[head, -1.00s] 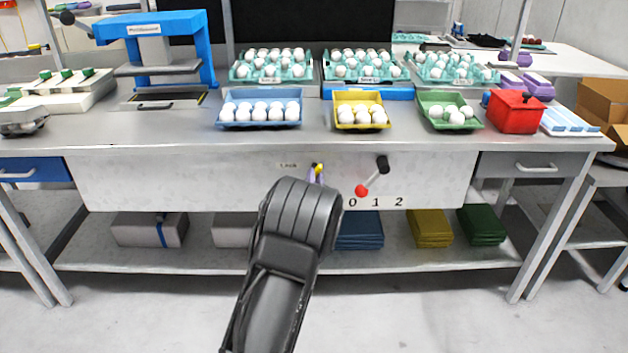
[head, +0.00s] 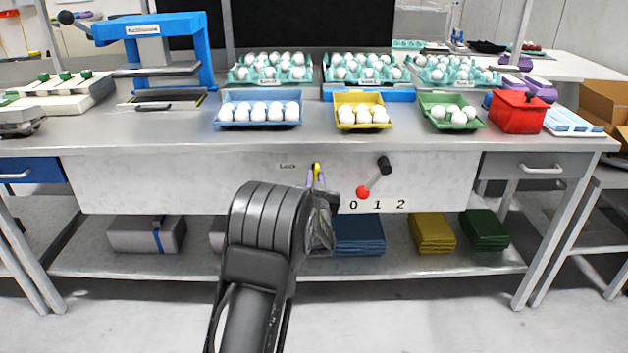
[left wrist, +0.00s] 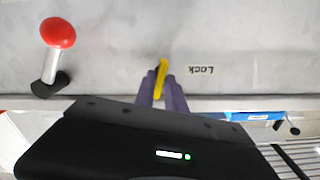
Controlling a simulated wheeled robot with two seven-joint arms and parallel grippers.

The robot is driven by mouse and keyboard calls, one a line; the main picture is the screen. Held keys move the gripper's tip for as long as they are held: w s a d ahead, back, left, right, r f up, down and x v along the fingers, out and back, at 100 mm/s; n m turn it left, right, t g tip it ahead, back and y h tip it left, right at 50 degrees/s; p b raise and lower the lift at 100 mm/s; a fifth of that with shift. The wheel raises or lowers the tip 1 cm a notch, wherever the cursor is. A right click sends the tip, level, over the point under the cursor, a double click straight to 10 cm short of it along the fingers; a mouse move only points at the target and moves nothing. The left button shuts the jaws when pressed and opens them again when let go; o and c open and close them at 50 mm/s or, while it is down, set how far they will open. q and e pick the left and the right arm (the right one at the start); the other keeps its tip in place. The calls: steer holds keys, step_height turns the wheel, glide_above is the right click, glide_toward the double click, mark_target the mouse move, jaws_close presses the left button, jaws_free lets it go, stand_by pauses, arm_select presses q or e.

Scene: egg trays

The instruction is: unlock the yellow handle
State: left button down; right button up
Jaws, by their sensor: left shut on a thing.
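The small yellow handle (head: 317,169) is on the pale front panel of the table, to the right of the "Lock" label (head: 287,166). In the left wrist view, where the label reads upside down, the yellow handle (left wrist: 161,76) stands nearly upright between purple fingertips. My left gripper (head: 316,179) is shut on the handle, with one finger on each side. My left arm hides the panel below and left of it. My right gripper is in neither view.
A lever with a red ball (head: 362,192) and black pivot (head: 384,165) is just right of the handle, above the numbers 0, 1 and 2. It also shows in the left wrist view (left wrist: 58,33). Egg trays (head: 258,123) stand on the table above. Folded stacks (head: 432,233) lie on the lower shelf.

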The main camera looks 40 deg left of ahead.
arm_select(q)
steer(key=shift+f+n+b, duration=0.1)
steer(key=shift+n+b, duration=0.9)
steer(key=shift+b, duration=0.1)
steer(key=shift+n, duration=0.3)
steer(key=shift+r, duration=0.2)
steer(key=c, duration=1.3)
jaws_free()
steer(key=shift+f, duration=0.1)
steer(key=v, duration=0.7)
